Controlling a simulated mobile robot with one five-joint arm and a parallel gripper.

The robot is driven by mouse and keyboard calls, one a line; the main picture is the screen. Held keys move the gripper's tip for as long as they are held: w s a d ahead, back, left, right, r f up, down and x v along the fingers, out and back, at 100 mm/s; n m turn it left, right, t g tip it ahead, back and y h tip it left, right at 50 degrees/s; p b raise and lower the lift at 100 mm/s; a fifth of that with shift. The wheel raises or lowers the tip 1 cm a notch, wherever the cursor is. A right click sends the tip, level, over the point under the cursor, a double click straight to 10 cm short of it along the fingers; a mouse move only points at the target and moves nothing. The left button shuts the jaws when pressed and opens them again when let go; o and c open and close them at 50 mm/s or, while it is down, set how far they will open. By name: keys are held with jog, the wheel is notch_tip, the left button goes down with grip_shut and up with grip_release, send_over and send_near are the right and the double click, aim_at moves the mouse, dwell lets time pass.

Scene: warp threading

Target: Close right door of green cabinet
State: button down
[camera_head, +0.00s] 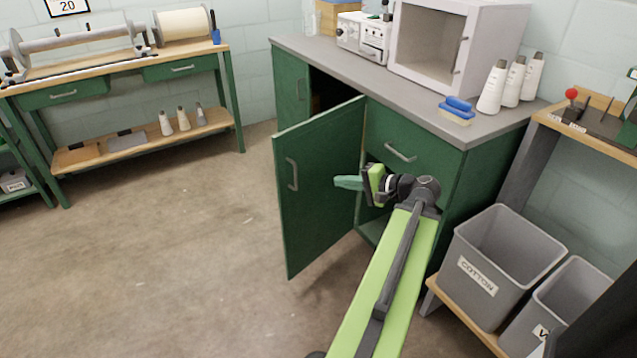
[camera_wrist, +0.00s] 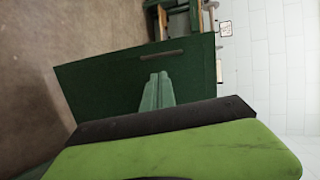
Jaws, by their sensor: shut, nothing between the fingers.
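The green cabinet (camera_head: 462,185) stands under a grey worktop at the right of the head view. A green door (camera_head: 322,190) with a grey bar handle (camera_head: 292,174) stands wide open from its front, swung out toward the left. In the wrist view the same door (camera_wrist: 95,85) fills the middle, with its handle (camera_wrist: 162,55) near the far edge. My gripper (camera_head: 338,182) is shut and empty, just right of the open door, on the cabinet side. Its closed fingers also show in the wrist view (camera_wrist: 157,92), pointing at the door. I cannot tell whether they touch it.
A left cabinet door (camera_head: 291,88) looks shut. A drawer (camera_head: 405,150) sits above my gripper. Grey bins (camera_head: 505,265) stand on a low shelf at right. A workbench (camera_head: 120,70) stands at back left. The floor (camera_head: 170,260) left of the door is clear.

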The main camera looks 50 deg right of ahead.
jog(key=r+b+x, duration=0.1)
jog(key=b+x, duration=0.1)
jog(key=x, duration=1.1)
jog(key=shift+w+b, duration=0.35)
